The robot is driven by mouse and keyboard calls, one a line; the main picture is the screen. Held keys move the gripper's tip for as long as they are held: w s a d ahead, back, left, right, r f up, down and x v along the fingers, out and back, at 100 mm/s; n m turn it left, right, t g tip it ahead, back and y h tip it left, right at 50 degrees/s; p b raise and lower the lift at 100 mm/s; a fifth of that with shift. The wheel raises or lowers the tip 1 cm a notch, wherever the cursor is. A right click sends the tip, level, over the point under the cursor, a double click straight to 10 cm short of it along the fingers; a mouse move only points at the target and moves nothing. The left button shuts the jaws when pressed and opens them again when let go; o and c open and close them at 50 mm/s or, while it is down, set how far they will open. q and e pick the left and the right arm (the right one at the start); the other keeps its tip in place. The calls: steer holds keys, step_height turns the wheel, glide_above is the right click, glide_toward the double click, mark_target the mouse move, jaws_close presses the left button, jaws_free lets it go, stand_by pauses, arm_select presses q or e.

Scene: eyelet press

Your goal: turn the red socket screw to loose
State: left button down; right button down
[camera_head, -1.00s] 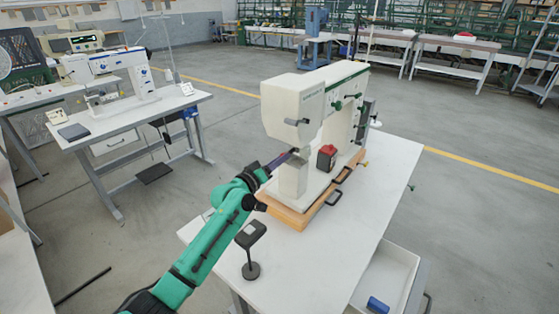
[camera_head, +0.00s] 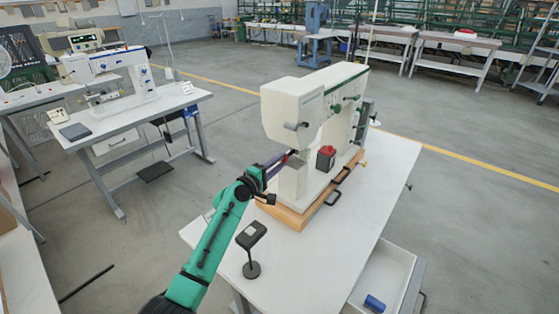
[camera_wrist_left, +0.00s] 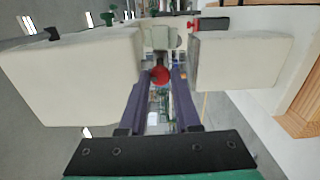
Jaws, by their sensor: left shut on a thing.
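The eyelet press (camera_head: 318,100) is a cream machine on a wooden base (camera_head: 290,215), and it stands on a white table (camera_head: 340,245). The red socket screw (camera_wrist_left: 160,75) shows as a round red head between the purple fingertips in the left wrist view. My left gripper (camera_wrist_left: 161,80) is shut on it, in the gap between the press's upper head and lower post. In the head view my left gripper (camera_head: 288,156) reaches this gap from the left, and its fingers mostly hide the screw. My right gripper is not in view.
A black box with a red top (camera_head: 326,158) sits on the press base, right of the lower post. A black stand (camera_head: 251,250) is on the table near my left arm. An open drawer (camera_head: 390,275) holds a blue cylinder (camera_head: 375,304).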

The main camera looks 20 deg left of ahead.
arm_select(q)
steer(key=n+p, duration=0.1)
steer(key=n, duration=0.3)
steer(key=shift+n+p, duration=0.3)
steer(key=shift+p, duration=0.05)
steer(key=shift+n+p, duration=0.6)
steer(key=shift+n, duration=0.8)
steer(key=c, duration=0.6)
jaws_free()
